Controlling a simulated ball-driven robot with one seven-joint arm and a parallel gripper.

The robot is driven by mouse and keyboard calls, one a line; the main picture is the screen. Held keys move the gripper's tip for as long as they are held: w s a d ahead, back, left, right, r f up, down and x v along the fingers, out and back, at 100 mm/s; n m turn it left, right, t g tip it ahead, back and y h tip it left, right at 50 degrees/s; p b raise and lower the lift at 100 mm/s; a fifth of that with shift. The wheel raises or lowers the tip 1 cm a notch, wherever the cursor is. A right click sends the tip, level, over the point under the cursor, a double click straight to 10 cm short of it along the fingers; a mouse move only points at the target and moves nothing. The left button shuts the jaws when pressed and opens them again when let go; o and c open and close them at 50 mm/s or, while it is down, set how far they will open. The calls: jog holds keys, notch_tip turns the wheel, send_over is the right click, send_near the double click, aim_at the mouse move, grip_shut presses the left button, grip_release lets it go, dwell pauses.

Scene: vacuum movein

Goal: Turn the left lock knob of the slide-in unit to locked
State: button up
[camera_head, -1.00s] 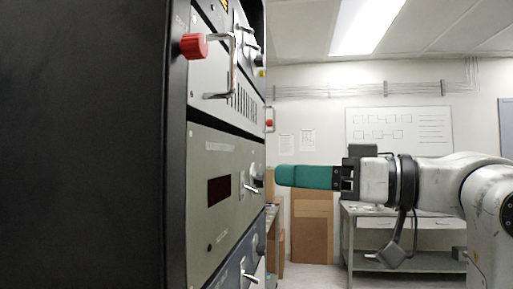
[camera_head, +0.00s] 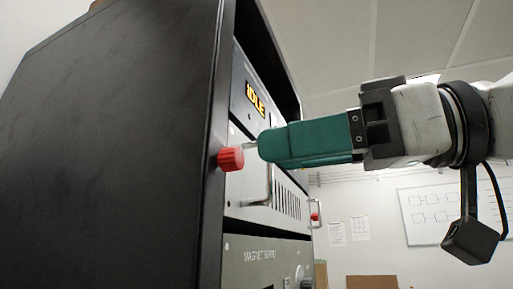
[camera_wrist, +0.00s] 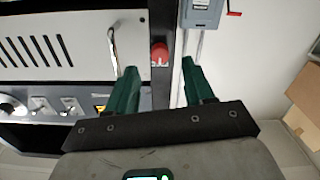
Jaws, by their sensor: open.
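The red left lock knob (camera_head: 230,159) sits at the near left edge of the slide-in unit (camera_head: 239,193), whose grey front panel has a row of slots. My gripper (camera_head: 267,147), with green fingers, is in front of the panel with its tips close to the knob. In the wrist view the knob (camera_wrist: 159,54) shows in the gap between the two spread fingers of my gripper (camera_wrist: 160,78), a little beyond the tips. The fingers are open and empty. I cannot tell whether they touch the knob. A second red knob (camera_head: 315,217) is at the panel's far edge.
A metal handle (camera_head: 262,190) stands out from the panel close to the knob; it also shows beside one finger in the wrist view (camera_wrist: 113,45). A yellow IDLE display (camera_head: 255,99) is above the unit. A MAGNET SERVO panel (camera_head: 262,257) is below. The black cabinet side (camera_head: 120,150) fills the left.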

aim_at(240, 157)
jog(key=shift+x, duration=2.3)
grip_shut()
